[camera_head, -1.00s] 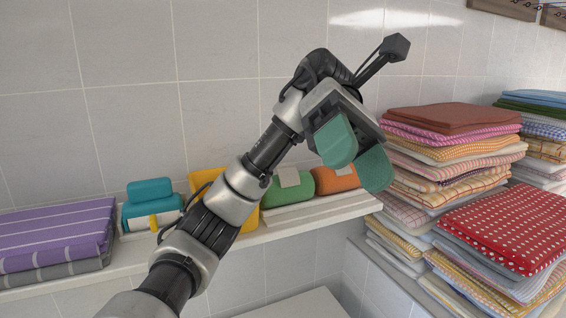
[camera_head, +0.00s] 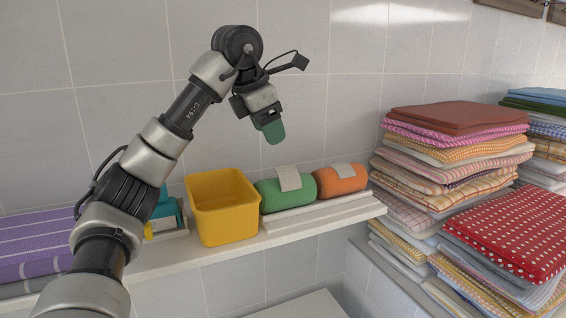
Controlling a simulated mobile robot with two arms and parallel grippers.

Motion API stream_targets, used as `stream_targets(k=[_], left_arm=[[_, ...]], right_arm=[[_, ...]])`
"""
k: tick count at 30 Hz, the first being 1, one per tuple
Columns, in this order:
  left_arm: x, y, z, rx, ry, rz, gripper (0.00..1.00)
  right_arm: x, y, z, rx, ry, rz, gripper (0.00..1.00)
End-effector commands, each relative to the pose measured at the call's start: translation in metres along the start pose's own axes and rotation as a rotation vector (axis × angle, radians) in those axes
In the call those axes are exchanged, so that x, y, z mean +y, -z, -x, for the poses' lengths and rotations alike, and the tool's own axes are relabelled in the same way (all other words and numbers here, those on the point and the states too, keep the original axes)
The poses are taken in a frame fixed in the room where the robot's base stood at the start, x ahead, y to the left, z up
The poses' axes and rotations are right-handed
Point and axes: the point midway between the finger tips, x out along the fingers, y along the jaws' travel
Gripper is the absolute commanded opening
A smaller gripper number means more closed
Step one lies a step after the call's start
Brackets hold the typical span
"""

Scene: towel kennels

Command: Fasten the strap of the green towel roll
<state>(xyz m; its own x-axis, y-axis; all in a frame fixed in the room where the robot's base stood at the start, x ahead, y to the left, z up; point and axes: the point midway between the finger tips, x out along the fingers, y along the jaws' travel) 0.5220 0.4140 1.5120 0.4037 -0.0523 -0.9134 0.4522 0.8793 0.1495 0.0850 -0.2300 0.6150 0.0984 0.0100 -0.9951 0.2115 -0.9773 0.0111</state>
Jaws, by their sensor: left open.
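The green towel roll (camera_head: 270,196) lies on a white striped base on the wall shelf, between a yellow bin and an orange towel roll. Its pale strap (camera_head: 289,179) sits on its upper right side, with one end standing up above the roll. My left gripper (camera_head: 273,132) hangs above the green roll, apart from it, with its green finger pads pointing down. It is open and empty; one pad largely hides the other. My right gripper is not in view.
The yellow bin (camera_head: 222,208) stands just left of the green roll. The orange towel roll (camera_head: 341,180) with its own pale strap is on the right. Tall stacks of folded towels (camera_head: 450,150) stand further right. A purple towel (camera_head: 35,243) lies at the left.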

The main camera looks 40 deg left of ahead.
Motion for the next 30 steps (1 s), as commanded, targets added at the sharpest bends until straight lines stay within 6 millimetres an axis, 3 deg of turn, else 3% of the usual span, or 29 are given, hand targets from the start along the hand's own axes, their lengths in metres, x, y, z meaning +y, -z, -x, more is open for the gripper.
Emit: stream_targets(k=[15, 28, 30], left_arm=[[-0.001, -0.001, -0.086, 0.001, 0.004, -0.002, 0.59], [-0.002, 0.000, -0.099, -0.002, 0.004, -0.003, 0.59], [-0.002, 0.000, -0.099, -0.002, 0.004, -0.003, 0.50]], right_arm=[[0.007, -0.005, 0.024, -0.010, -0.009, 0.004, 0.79], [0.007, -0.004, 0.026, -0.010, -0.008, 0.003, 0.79], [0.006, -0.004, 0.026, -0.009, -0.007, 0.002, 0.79]])
